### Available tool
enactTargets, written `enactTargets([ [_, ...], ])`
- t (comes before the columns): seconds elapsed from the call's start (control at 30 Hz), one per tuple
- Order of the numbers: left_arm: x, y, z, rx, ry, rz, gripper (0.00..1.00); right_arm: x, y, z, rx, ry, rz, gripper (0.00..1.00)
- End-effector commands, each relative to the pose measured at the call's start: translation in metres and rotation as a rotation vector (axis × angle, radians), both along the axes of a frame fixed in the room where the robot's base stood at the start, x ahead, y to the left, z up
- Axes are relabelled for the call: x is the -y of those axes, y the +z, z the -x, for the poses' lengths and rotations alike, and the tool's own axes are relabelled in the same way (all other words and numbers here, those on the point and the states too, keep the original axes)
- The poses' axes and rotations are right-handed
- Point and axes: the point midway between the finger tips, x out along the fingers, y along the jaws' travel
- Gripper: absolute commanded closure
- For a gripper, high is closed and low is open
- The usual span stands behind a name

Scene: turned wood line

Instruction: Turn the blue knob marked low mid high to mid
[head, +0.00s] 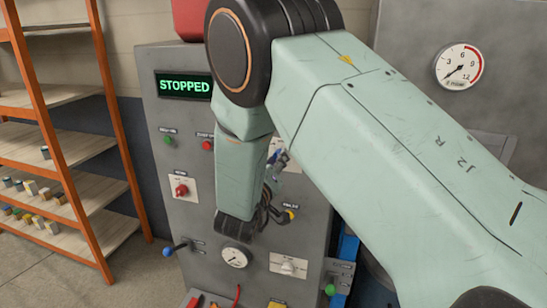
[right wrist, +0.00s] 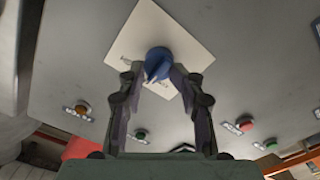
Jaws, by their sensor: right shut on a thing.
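The blue knob (right wrist: 158,58) sits on a tilted cream plate (right wrist: 192,42) in the right wrist view. The print on the plate is too blurred to read, and so is the knob's setting. My right gripper (right wrist: 158,74) has its two fingers on either side of the knob and is shut on it. In the head view my right gripper (head: 274,172) is at the grey panel, mostly hidden behind my own arm. The knob is hardly to be made out there. My left gripper is not in view.
The grey machine panel (head: 165,110) carries a green STOPPED display (head: 184,85), red and green buttons, a gauge (head: 236,257), a white knob (head: 288,265) and a blue-tipped lever (head: 170,251). An orange shelf rack (head: 112,120) stands at left with floor in front.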

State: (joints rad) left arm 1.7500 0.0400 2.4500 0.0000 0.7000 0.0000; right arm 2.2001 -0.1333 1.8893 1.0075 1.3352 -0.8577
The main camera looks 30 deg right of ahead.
Motion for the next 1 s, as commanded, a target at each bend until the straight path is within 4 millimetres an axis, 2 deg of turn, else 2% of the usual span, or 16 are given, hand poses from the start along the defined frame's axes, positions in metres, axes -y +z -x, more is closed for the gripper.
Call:
enactTargets([
  [0.57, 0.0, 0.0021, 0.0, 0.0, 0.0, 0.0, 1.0, 0.0035, -0.0012, 0.0019, -0.024, -0.013, 0.016, 0.97],
  [0.6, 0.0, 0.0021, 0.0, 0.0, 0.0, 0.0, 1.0, 0.0035, -0.0011, 0.0019, -0.024, -0.013, 0.016, 0.63],
  [0.83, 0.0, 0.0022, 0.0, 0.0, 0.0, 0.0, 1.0, 0.0026, -0.0005, 0.0013, -0.023, -0.009, 0.017, 0.44],
  [1.0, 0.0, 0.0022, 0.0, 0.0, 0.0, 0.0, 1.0, 0.0017, 0.0, 0.0007, -0.022, -0.007, 0.019, 0.44],
])
